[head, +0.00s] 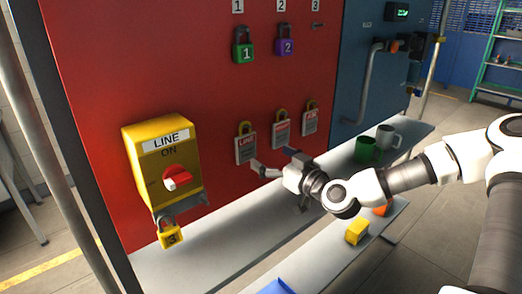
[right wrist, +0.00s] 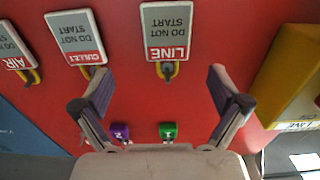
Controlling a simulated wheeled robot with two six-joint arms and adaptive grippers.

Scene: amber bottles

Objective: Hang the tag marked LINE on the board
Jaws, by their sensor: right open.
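The tag marked LINE (head: 246,148), grey-white with a red band, is on the red board (head: 105,70), with a yellow loop at its top. It shows upside down in the right wrist view (right wrist: 167,27), just beyond the space between my fingertips. My right gripper (head: 273,161) is open and empty, just below and right of the LINE tag in the head view. Its spread fingers also show in the right wrist view (right wrist: 158,78), apart from the tag. My left gripper is not in view.
Two similar tags, the middle one (head: 281,132) and AIR (head: 310,121), hang to the right. A yellow LINE switch box (head: 185,150) with padlock 3 (head: 171,236) is left. Green (head: 243,50) and purple (head: 285,43) padlocks hang above. Mugs (head: 366,151) and a yellow block (head: 357,231) stand right.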

